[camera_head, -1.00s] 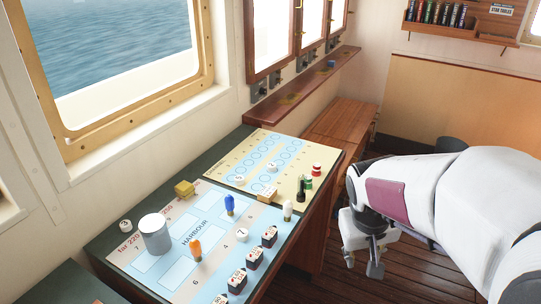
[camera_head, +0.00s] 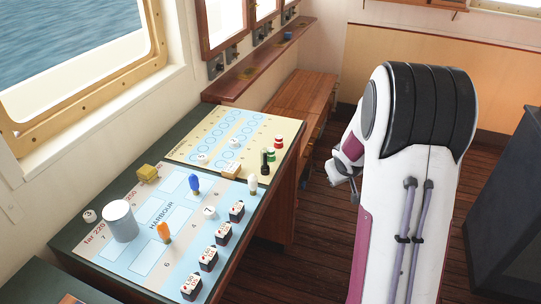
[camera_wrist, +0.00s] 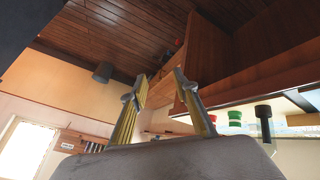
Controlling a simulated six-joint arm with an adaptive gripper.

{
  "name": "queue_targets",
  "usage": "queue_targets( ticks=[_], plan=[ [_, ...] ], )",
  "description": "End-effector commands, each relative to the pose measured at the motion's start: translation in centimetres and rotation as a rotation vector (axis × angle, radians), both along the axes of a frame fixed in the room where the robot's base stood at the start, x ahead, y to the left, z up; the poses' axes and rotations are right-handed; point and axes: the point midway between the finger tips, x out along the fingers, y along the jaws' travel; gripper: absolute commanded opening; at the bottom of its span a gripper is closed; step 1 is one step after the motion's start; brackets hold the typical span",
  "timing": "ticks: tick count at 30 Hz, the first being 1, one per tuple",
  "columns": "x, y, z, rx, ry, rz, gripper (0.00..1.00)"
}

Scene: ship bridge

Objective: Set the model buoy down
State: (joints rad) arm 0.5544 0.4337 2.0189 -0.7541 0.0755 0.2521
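My gripper (camera_head: 346,178) is off the right side of the chart table, partly hidden behind my arm in the head view. In the wrist view its two fingers (camera_wrist: 163,100) are spread apart with nothing between them. A small red-and-white piece (camera_head: 278,141) and a green one (camera_head: 271,154) stand upright on the yellow board (camera_head: 222,122). A black piece (camera_head: 264,160) stands beside them. The green piece (camera_wrist: 235,117) and the black piece (camera_wrist: 264,122) also show in the wrist view. I cannot tell which piece is the model buoy.
A wooden bench (camera_head: 300,95) stands behind. A dark cabinet (camera_head: 505,215) is at right.

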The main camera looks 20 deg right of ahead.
Motion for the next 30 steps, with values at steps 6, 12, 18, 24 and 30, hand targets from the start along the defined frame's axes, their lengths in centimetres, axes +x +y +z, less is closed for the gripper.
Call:
queue_targets(
  ticks=[6, 12, 18, 24, 30],
  plan=[
    [4.3, -1.8, -2.7, 0.012, -0.101, 0.096, 0.3],
    [8.1, -1.6, -4.5, 0.056, -0.213, 0.217, 0.3],
    [11.4, 0.6, -4.9, 0.125, -0.329, 0.357, 0.3],
    [14.1, 4.5, -2.5, 0.21, -0.448, 0.516, 0.3],
    [14.8, 8.3, 0.5, 0.308, -0.538, 0.639, 0.3]
  ],
)
